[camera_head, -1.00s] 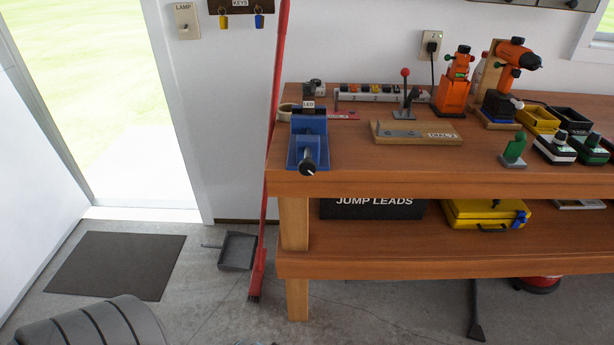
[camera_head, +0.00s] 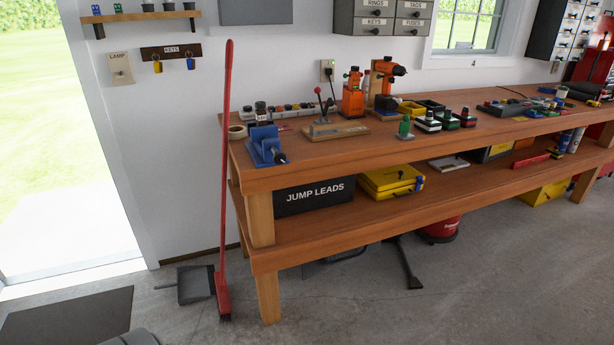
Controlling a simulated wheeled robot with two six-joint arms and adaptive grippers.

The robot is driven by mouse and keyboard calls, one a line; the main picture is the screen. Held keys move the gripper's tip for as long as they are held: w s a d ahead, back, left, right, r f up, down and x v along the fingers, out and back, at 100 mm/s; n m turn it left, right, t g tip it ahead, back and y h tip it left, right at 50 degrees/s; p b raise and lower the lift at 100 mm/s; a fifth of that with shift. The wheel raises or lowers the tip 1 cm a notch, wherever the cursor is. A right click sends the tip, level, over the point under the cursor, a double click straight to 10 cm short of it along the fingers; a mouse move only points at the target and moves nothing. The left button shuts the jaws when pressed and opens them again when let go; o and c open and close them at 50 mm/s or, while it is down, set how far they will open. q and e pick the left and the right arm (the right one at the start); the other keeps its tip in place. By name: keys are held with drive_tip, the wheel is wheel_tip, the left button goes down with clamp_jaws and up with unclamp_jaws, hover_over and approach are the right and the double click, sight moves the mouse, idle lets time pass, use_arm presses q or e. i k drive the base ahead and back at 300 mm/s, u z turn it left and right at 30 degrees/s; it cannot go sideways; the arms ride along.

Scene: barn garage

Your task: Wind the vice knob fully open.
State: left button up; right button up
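The blue vice (camera_head: 264,145) sits at the left front corner of the wooden workbench (camera_head: 350,146). Its dark round knob (camera_head: 280,157) is at the end of a light screw facing the front edge. How far the jaws stand apart is too small to tell. Neither of my grippers shows in the head view.
A red broom (camera_head: 224,180) leans at the bench's left end, beside a dustpan (camera_head: 195,284). Concrete floor (camera_head: 380,315) in front is clear.

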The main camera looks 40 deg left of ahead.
sight(279, 159)
drive_tip(key=z, duration=0.2)
drive_tip(key=i, duration=1.25)
drive_tip(key=u, duration=0.8)
